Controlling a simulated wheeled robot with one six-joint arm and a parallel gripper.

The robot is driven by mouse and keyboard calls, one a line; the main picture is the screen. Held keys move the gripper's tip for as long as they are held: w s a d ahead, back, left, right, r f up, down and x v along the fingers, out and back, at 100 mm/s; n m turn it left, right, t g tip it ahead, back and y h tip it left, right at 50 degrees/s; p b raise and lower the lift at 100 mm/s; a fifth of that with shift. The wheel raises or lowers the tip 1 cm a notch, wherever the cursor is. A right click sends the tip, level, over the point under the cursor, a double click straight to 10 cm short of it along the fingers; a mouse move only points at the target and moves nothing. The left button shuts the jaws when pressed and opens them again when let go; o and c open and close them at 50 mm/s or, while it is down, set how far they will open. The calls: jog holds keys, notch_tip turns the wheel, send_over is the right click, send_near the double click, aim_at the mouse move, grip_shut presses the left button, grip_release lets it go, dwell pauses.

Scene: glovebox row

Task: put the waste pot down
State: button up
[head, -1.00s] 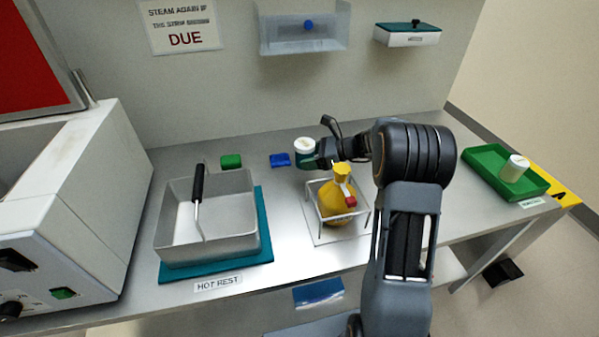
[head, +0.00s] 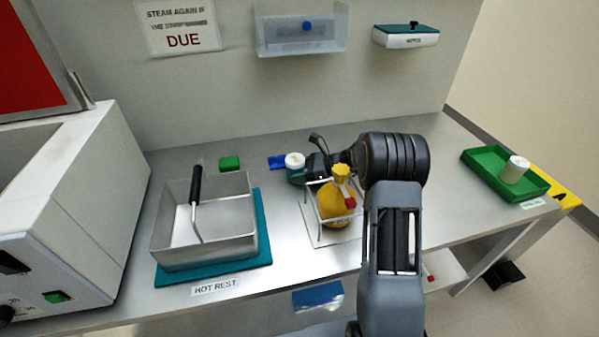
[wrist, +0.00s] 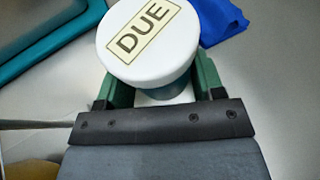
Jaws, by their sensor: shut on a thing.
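The waste pot has a white lid (head: 295,160) marked "DUE" and a teal body. It stands upright over the back of the bench, left of the yellow bottle. In the wrist view the pot's lid (wrist: 148,38) fills the space ahead of the jaws and hides part of them. My gripper (head: 299,175) is shut on the pot, with a green finger on either side of its body in the wrist view (wrist: 165,88). I cannot tell whether the pot's base touches the bench.
The yellow bottle (head: 333,206) sits in a wire rack just in front of my gripper. A blue cloth (head: 276,162) and a green block (head: 229,163) lie behind and left. A metal pan (head: 240,240) rests on a teal mat (head: 264,225). A green tray (head: 484,165) stands right.

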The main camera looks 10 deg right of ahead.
jog(key=o, duration=0.5)
jog(key=shift+f, duration=0.1)
jog(key=o, duration=0.5)
